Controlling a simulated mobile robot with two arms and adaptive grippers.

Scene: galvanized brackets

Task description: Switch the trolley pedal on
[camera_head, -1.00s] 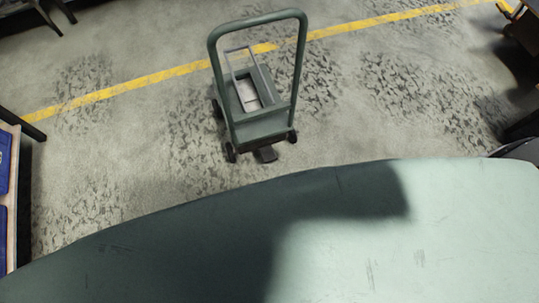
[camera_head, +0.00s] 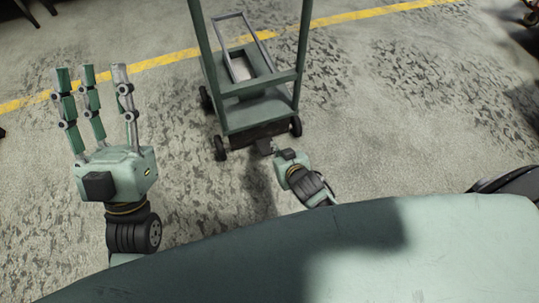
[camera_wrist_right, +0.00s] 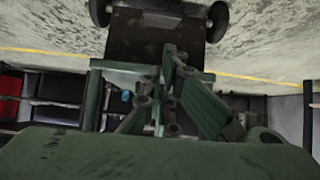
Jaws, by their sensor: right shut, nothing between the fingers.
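The green trolley (camera_head: 258,112) stands on the floor ahead, its upright handle (camera_head: 301,45) cut off by the top edge of the head view. Its small dark pedal (camera_head: 265,146) sticks out low at the near side. My right gripper (camera_head: 284,156) is just in front of the pedal, low down; I cannot tell whether they touch. In the right wrist view its fingers (camera_wrist_right: 172,100) are shut and empty, below the trolley's dark end (camera_wrist_right: 155,35) between two wheels. My left gripper (camera_head: 92,72) is open and empty, fingers pointing up the picture, left of the trolley.
A yellow floor line (camera_head: 160,62) runs behind the trolley. The concrete floor (camera_head: 400,130) is clear on both sides of it. A dark object (camera_head: 528,12) stands at the far right edge. Shelving (camera_wrist_right: 50,95) shows in the right wrist view.

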